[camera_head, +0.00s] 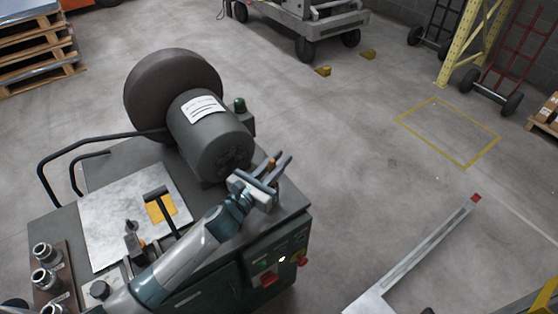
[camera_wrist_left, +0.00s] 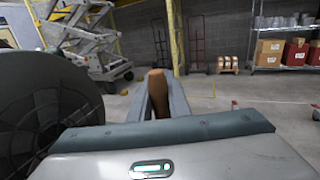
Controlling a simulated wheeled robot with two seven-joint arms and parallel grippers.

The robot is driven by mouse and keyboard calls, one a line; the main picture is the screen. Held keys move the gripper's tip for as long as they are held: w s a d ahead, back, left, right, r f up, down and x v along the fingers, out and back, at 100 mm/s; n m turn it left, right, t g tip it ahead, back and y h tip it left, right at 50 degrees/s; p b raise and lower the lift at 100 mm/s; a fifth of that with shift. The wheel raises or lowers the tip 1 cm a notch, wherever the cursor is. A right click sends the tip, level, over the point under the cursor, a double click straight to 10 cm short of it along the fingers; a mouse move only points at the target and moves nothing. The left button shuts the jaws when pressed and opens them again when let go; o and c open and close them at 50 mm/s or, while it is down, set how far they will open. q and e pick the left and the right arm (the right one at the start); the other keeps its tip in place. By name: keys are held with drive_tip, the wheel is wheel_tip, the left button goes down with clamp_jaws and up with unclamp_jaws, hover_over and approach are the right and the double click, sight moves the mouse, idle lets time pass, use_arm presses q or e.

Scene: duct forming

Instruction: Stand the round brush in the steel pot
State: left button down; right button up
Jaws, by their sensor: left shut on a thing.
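My left gripper (camera_head: 274,170) is shut on a brown, wooden-looking piece, of which a small orange-brown part (camera_head: 270,163) shows in the head view. In the left wrist view the brown piece (camera_wrist_left: 158,92) stands upright between the two grey fingers. It looks like the handle of the round brush; no bristles show. The gripper is above the right end of the machine bench, beside the grey motor housing. I cannot make out a steel pot for certain. My right gripper is not in view.
The bench carries a large dark drum (camera_head: 172,88), a grey motor housing (camera_head: 210,135) and a metal sheet (camera_head: 105,225) with a black T-shaped tool (camera_head: 157,195). Several shiny cylindrical pieces (camera_head: 45,254) stand at its left. Open concrete floor (camera_head: 370,190) lies to the right.

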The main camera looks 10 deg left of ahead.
use_arm(q)
drive_tip(key=shift+f+b, duration=0.3)
drive_tip(key=shift+f, duration=0.2)
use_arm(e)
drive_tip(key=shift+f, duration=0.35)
use_arm(q)
drive_tip(key=c, duration=1.6)
unclamp_jaws()
